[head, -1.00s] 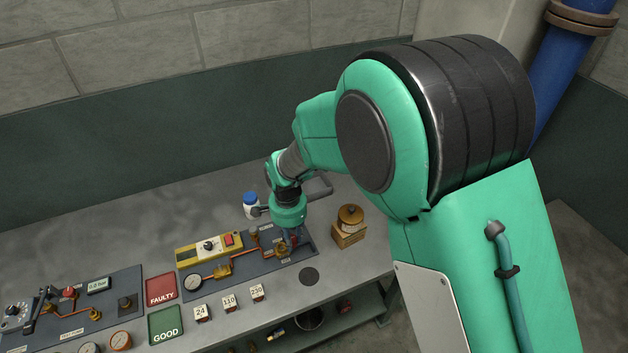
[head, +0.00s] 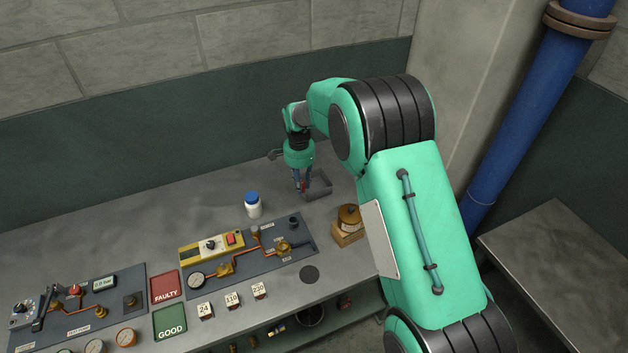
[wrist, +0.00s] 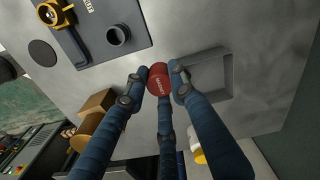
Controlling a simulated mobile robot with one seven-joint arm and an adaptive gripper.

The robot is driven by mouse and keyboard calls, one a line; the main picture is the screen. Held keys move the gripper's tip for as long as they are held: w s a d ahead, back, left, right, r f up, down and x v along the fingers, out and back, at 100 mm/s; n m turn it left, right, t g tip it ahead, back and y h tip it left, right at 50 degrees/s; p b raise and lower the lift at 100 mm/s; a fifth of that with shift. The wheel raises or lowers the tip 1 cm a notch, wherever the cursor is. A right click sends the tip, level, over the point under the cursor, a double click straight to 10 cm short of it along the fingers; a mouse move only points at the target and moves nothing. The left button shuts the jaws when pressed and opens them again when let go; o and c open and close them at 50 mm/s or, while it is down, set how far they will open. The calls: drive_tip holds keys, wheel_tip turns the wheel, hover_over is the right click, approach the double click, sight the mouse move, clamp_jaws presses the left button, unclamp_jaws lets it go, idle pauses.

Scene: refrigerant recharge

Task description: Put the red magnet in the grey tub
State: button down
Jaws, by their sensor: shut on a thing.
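The red magnet (wrist: 158,82) is a short red cylinder with lettering on its face. My gripper (wrist: 158,76) is shut on it in the wrist view, with the fingers around its sides. In the head view my gripper (head: 302,186) points down near the back of the bench, and only a bit of red shows between the fingers. The grey tub (wrist: 228,68) is a low open box just right of the magnet in the wrist view, and it looks empty. In the head view the tub (head: 322,194) is right beside my gripper, partly hidden behind it.
A dark panel with pipes and a gauge (head: 225,282) lies in front of my gripper. A white bottle with a blue cap (head: 253,206) stands to the left. A wooden block with a brown round item (head: 348,226) stands in front of the tub. The bench behind is clear.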

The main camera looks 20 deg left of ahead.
drive_tip(key=p, duration=0.2)
hover_over(314, 188)
drive_tip(key=shift+f, duration=0.15)
drive_tip(key=shift+f, duration=0.1)
drive_tip(key=shift+f+b, duration=0.3)
drive_tip(key=shift+f, duration=2.75)
drive_tip(key=shift+f, duration=1.9)
drive_tip(key=shift+f, duration=0.1)
drive_tip(key=c, duration=1.4)
unclamp_jaws()
drive_tip(key=shift+c, duration=0.2)
